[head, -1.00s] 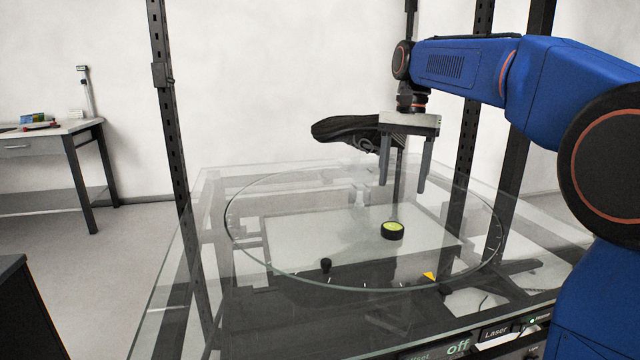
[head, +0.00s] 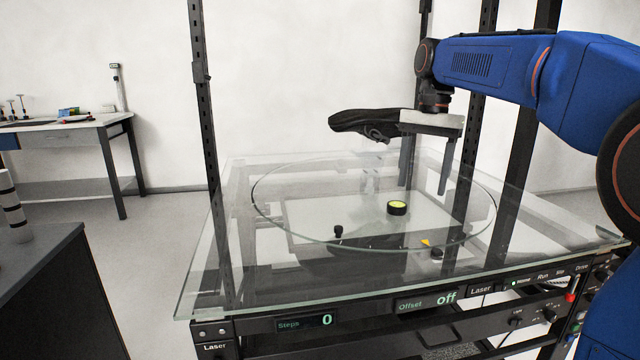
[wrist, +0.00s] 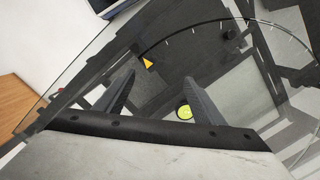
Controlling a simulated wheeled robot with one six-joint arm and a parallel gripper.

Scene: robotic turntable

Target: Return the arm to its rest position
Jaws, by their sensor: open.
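My blue arm (head: 495,65) reaches in from the right in the head view. My gripper (head: 424,188) is open and empty, fingers pointing down above the glass turntable (head: 285,232). The fingers also show apart in the wrist view (wrist: 159,78). A dark shoe (head: 358,120) appears at palm height, left of the gripper, its near end partly hidden by the palm. It is not between the fingers, and I cannot tell what holds it up. A round black piece with a yellow-green top (head: 398,208) sits below the gripper, also in the wrist view (wrist: 184,112).
A black knob (head: 338,231) and a yellow triangle mark (head: 426,243) lie near the disc's front edge. Dark upright posts (head: 205,110) stand around the glass. The front panel display (head: 306,322) reads 0. A side table (head: 75,128) stands at the left wall.

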